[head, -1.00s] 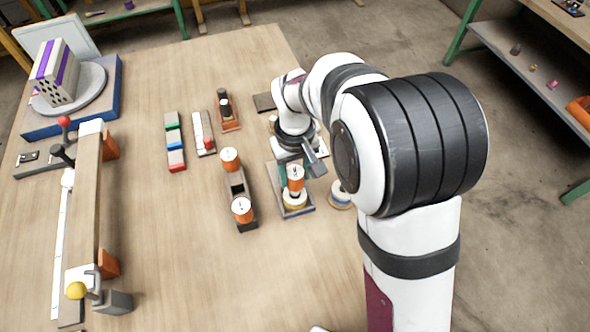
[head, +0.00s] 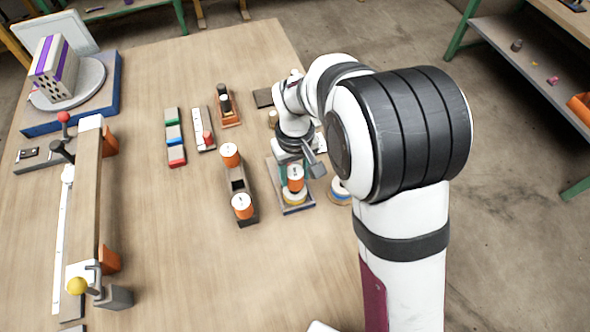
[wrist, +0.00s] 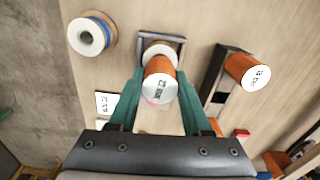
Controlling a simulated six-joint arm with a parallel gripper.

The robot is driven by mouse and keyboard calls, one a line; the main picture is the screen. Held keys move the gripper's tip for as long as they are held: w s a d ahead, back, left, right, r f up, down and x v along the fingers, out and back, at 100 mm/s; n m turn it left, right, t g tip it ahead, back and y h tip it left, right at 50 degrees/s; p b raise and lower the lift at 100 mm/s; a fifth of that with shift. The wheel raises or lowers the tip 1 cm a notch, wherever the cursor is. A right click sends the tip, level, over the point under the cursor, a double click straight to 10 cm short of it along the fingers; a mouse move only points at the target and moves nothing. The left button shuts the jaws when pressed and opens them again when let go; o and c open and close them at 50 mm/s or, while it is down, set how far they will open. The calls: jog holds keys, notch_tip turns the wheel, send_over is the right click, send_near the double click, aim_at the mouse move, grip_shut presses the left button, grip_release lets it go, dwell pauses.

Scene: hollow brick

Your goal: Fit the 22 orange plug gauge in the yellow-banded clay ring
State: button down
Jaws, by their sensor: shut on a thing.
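My gripper (wrist: 160,92) is shut on an orange plug gauge (wrist: 159,68) with a white, marked end; the marking is too small to read. The gauge (head: 296,184) stands upright in the head view, right over the yellow-banded clay ring (head: 293,198). The ring (wrist: 160,47) lies in a grey-edged square holder (wrist: 178,42), partly hidden behind the gauge in the wrist view. The gauge's lower end meets or overlaps the ring in both views; I cannot tell how deep it sits.
A dark rack (head: 238,184) with two more orange gauges stands left of the holder. A blue-banded ring (head: 340,191) lies to its right. Colored blocks (head: 174,140) and a small orange tray (head: 229,112) are farther back. The front table is clear.

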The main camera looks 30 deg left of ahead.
jog(key=shift+f, duration=1.05)
dwell(0.4)
jog(key=shift+c, duration=1.3)
grip_release()
notch_tip(320, 180, up, 16)
jog(key=shift+f, duration=0.1)
